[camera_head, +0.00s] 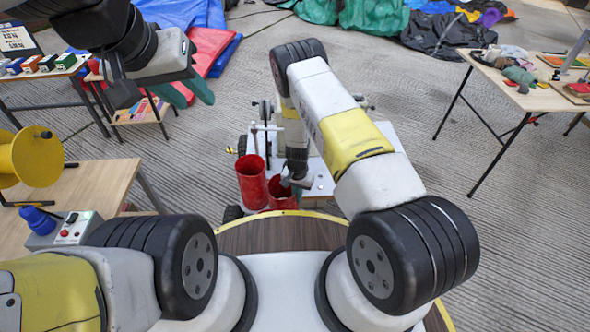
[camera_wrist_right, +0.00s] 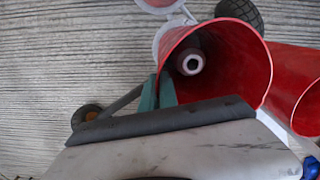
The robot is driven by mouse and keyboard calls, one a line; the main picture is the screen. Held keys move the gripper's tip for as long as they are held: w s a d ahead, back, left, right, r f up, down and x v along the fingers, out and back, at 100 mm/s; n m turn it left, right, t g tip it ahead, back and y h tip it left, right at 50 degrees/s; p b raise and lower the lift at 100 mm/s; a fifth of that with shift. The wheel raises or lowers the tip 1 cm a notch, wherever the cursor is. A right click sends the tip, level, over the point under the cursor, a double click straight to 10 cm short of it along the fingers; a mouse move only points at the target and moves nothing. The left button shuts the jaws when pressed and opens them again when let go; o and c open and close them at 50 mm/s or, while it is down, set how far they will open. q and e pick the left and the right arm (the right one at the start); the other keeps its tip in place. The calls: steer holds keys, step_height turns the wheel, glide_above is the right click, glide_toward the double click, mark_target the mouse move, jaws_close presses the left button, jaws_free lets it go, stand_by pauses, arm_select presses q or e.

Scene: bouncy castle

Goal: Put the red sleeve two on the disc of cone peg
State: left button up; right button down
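Two red sleeves stand side by side on a white cart in the head view. The one at my right gripper (camera_head: 290,186), seemingly sleeve two (camera_head: 282,196), also shows in the right wrist view (camera_wrist_right: 240,65). The teal fingers there (camera_wrist_right: 158,90) are close together, on either side of its wall at the rim. A peg tip (camera_wrist_right: 190,62) shows inside this sleeve. The disc is hidden, so I cannot tell whether the sleeve rests on it. The other red sleeve (camera_head: 251,182) is beside it.
The white cart (camera_head: 322,182) has rods and small wheels around the sleeves. A wooden table (camera_head: 95,185) with a yellow spool (camera_head: 32,158) and a button box (camera_head: 75,228) is at left. Another table (camera_head: 515,95) is at right. Carpet between is clear.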

steer(key=c, duration=1.6)
jaws_free()
steer(key=shift+c, duration=0.2)
